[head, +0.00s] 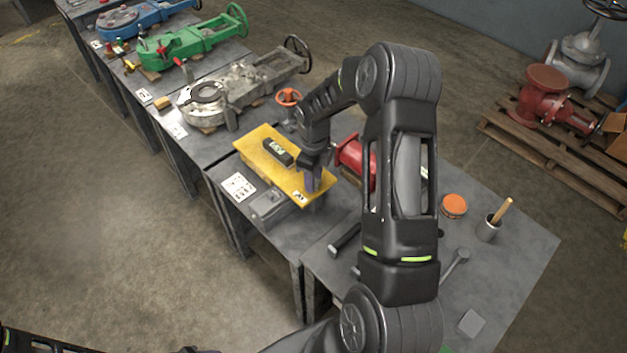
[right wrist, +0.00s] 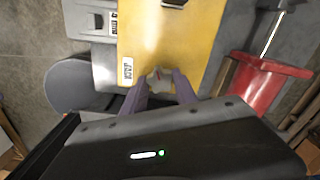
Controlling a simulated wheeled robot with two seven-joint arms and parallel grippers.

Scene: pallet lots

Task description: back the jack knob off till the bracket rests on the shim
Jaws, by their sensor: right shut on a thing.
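The yellow bracket plate (head: 262,150) lies over a grey block (head: 270,205) on the workbench; it also shows in the right wrist view (right wrist: 180,40). A black level-like bar (head: 278,151) rests on the plate. My right gripper (head: 316,183) points down at the plate's near right end. Only a dark sliver of my left arm shows at the bottom left.
A red flanged part (head: 352,158) stands close right of the plate. An orange handwheel (head: 288,96) is behind it. Valves line the benches at the back left.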

